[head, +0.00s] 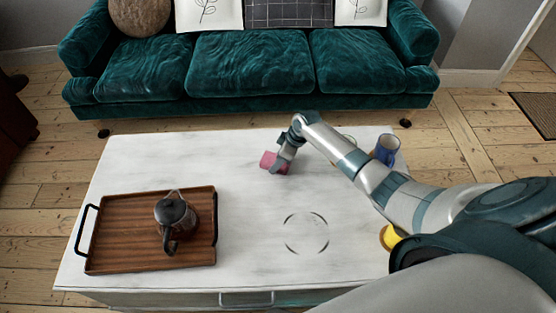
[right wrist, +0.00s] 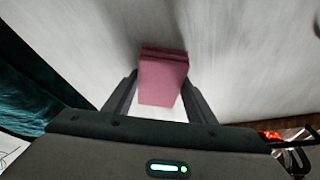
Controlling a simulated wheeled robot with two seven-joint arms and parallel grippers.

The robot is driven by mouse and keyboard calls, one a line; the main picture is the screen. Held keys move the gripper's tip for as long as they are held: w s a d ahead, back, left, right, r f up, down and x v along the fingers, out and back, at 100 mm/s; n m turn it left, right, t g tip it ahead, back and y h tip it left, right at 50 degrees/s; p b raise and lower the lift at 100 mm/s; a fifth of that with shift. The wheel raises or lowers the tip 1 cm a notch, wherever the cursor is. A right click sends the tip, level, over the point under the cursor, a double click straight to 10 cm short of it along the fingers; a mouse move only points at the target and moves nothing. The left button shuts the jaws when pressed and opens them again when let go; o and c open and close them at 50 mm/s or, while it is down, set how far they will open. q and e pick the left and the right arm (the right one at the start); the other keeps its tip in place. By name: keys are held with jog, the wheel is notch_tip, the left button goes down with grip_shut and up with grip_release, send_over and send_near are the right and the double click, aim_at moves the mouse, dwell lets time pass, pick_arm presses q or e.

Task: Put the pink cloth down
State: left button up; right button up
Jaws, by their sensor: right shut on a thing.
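The pink cloth (head: 269,160) is a small folded block over the far middle of the white table (head: 130,165). My right gripper (head: 281,161) is shut on it. In the right wrist view the cloth (right wrist: 162,80) sits between the two fingers (right wrist: 160,100), with the pale tabletop beyond it. I cannot tell whether the cloth touches the table. My left gripper is not in view.
A wooden tray (head: 110,255) with a dark pot (head: 173,213) stands at the table's left. A blue mug (head: 386,149) and a yellow object (head: 390,236) are at the right, near my right arm. A green sofa (head: 250,65) stands behind. The table's middle is clear around a circular mark (head: 306,214).

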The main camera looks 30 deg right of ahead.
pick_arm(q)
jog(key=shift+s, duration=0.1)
pick_arm(e)
jog(key=shift+f, duration=0.15)
jog(key=o, duration=1)
jog(key=shift+c, duration=0.2)
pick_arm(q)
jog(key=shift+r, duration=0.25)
pick_arm(e)
jog(key=shift+r, duration=0.3)
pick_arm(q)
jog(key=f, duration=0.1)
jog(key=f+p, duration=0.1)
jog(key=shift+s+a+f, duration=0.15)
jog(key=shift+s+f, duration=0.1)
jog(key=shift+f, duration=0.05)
pick_arm(e)
jog(key=v, duration=1.1)
jog(key=shift+s+r, duration=0.25)
jog(key=shift+r, duration=0.1)
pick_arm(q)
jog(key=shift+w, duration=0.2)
pick_arm(e)
jog(key=shift+d, duration=0.1)
